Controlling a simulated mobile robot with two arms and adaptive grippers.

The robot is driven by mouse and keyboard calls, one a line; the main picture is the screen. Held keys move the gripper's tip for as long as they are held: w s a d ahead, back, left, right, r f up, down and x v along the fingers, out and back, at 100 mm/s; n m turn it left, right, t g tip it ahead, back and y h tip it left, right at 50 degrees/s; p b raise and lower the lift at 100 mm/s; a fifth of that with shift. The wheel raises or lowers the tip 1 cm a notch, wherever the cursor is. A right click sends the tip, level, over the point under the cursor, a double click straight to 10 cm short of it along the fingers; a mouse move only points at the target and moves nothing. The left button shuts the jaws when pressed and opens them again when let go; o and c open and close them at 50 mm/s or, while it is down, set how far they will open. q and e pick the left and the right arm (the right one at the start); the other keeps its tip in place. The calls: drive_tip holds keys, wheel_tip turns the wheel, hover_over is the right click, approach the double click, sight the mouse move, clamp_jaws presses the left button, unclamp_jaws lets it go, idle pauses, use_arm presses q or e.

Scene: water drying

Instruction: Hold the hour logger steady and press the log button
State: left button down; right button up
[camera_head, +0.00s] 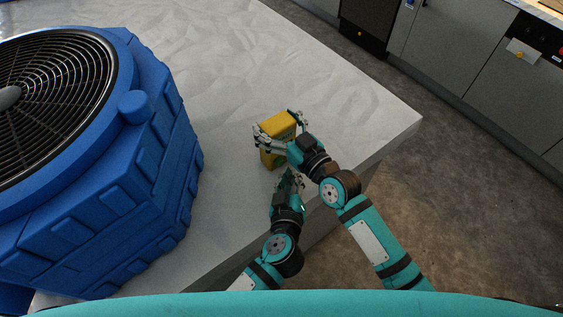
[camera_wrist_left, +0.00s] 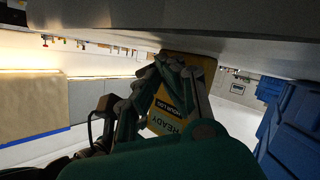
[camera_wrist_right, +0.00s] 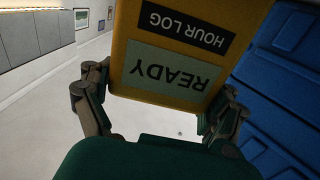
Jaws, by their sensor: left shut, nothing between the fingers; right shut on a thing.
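The hour logger (camera_head: 279,127) is a small yellow box on the light grey table top. My right gripper (camera_head: 281,130) is shut on it, with a finger on each side. In the right wrist view the logger's face (camera_wrist_right: 190,33) shows a black "HOUR LOG" label and a pale green "READY" panel, upside down. My left gripper (camera_head: 290,178) is shut and empty, just in front of the logger. In the left wrist view the logger (camera_wrist_left: 166,122) shows behind the left fingers (camera_wrist_left: 172,68). I cannot tell whether those fingers touch it.
A large blue machine with a round black fan grille (camera_head: 125,150) fills the left of the table. The table top (camera_head: 330,95) is clear behind and right of the logger. The table's front edge runs close to both arms. Grey cabinets (camera_head: 455,50) stand across the floor.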

idle(0.8)
use_arm(q)
drive_tip(key=shift+w+a, duration=0.25)
drive_tip(key=shift+w, duration=0.1)
drive_tip(key=shift+w+a, duration=0.35)
drive_tip(key=shift+w, duration=0.15)
idle(0.8)
drive_tip(key=shift+s+d, duration=0.6)
drive_tip(key=shift+s, duration=0.25)
drive_tip(key=shift+s+d, duration=0.1)
drive_tip(key=shift+s+d, duration=0.7)
drive_tip(key=shift+s, duration=0.3)
drive_tip(key=shift+s+d, duration=0.7)
drive_tip(key=shift+s, duration=0.25)
